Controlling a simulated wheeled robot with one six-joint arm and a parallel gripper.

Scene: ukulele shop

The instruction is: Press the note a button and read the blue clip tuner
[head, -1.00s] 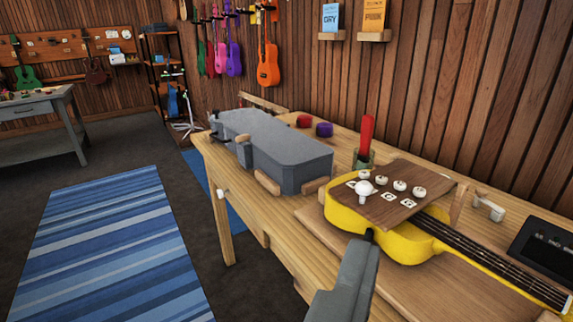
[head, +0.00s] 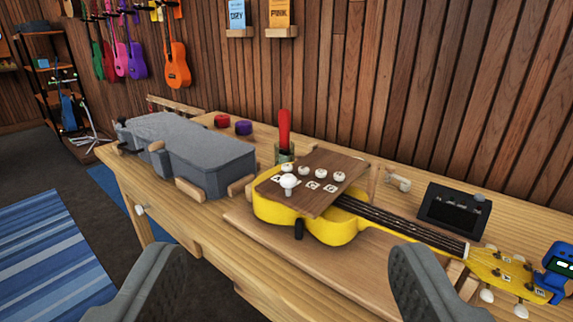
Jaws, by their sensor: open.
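A brown board with several round white buttons, the note buttons (head: 314,174), lies over the body of a yellow ukulele (head: 330,230) on the bench. Lettered white cards lie in front of the buttons; the letters are too small to read surely. A white knob-like piece (head: 288,182) stands among the cards. The blue clip tuner (head: 558,268) sits at the ukulele's headstock at the right edge, partly cut off; its small screen shows green marks that I cannot read. My gripper (head: 275,285) is open and empty, its two fingers in front of the ukulele.
A grey ukulele case (head: 185,150) lies on the left of the wooden bench (head: 215,240). A red item stands in a green jar (head: 285,153) behind the board. A black box (head: 452,210) stands behind the neck. Purple and red round things sit at the back.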

